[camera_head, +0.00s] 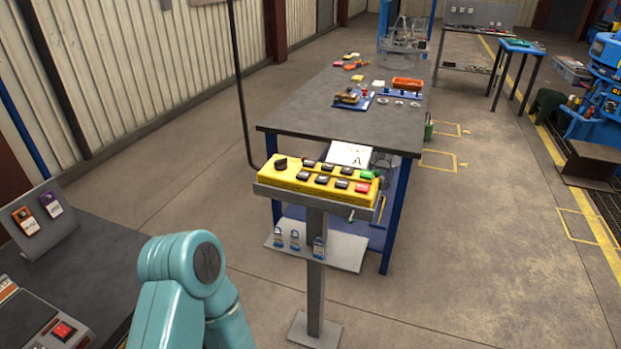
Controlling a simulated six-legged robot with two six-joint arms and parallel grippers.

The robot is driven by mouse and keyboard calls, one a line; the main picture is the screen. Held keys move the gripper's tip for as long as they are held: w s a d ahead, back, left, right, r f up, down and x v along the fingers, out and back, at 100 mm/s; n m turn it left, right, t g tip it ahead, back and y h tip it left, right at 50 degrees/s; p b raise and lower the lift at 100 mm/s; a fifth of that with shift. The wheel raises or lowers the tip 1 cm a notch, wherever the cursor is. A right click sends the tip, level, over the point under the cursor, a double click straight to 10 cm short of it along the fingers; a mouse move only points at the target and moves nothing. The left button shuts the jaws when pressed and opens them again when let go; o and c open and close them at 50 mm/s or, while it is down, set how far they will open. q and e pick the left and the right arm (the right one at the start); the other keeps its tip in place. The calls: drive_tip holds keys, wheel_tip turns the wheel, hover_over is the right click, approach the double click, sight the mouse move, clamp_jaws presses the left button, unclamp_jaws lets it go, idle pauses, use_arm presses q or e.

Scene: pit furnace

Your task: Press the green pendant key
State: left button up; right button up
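The yellow pendant (302,182) rests in a grey holder on top of a post, near the middle of the view. Its green key (366,175) is at the far right end of the upper row. A red key (362,187) is just below it. Several dark keys and a black knob (281,163) fill the rest of the face. A teal arm link of mine shows at the lower left, apart from the pendant. Neither gripper shows in the view.
A black cable (240,84) hangs down to the pendant's left end. A grey workbench (345,113) with small items stands behind. A shelf (343,251) with several padlocks is on the post. A dark table (74,250) is at the left.

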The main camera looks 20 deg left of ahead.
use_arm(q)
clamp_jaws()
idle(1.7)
